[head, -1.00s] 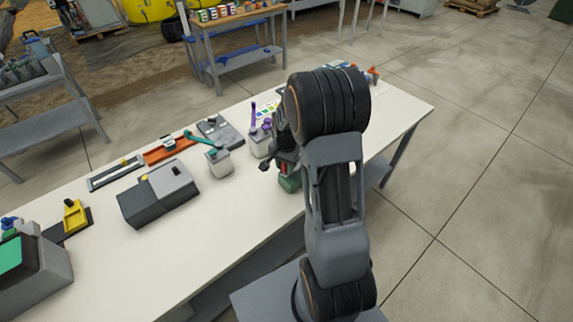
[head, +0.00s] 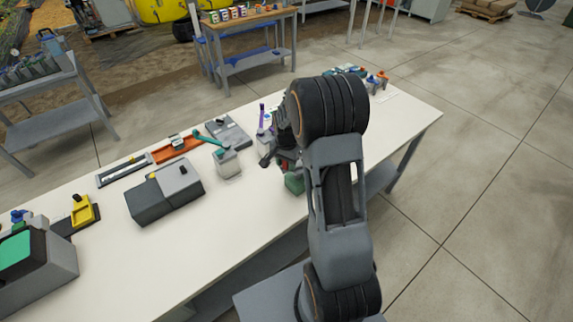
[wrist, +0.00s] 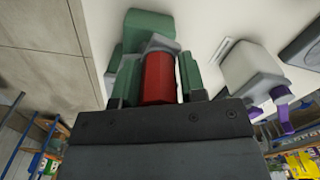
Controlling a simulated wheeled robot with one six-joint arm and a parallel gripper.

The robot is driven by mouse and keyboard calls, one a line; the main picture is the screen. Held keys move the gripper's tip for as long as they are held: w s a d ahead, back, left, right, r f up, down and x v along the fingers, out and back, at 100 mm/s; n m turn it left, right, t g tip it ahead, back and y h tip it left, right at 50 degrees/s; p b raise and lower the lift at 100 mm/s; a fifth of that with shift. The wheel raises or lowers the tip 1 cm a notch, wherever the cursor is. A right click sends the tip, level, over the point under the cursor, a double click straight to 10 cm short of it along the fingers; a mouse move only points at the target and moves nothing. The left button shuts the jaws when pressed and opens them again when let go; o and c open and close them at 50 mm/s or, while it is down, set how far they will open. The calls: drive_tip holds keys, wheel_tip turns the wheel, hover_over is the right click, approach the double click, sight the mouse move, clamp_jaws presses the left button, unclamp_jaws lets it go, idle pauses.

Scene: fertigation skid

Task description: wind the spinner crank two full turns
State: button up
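A red cylindrical handle (wrist: 159,78) stands between the two green-padded fingers of my gripper (wrist: 158,72) in the wrist view. Both fingers lie close along its sides and look shut on it. A grey arm piece shows behind the handle, by a green housing (wrist: 147,26); I take this unit for the spinner crank. In the head view the green housing (head: 294,183) is at the table's front edge, partly hidden by my arm. My gripper (head: 274,158) is just above and left of it there, its fingertips hard to make out.
A white box with a purple lever (wrist: 250,75) stands close beside the crank. A box with a teal lever (head: 227,162) and a grey two-part box (head: 165,193) stand further left on the white table (head: 225,225). Small coloured parts (head: 376,80) lie at the far right end.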

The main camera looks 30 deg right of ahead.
drive_tip(key=o, duration=0.4)
drive_tip(key=shift+r, duration=0.1)
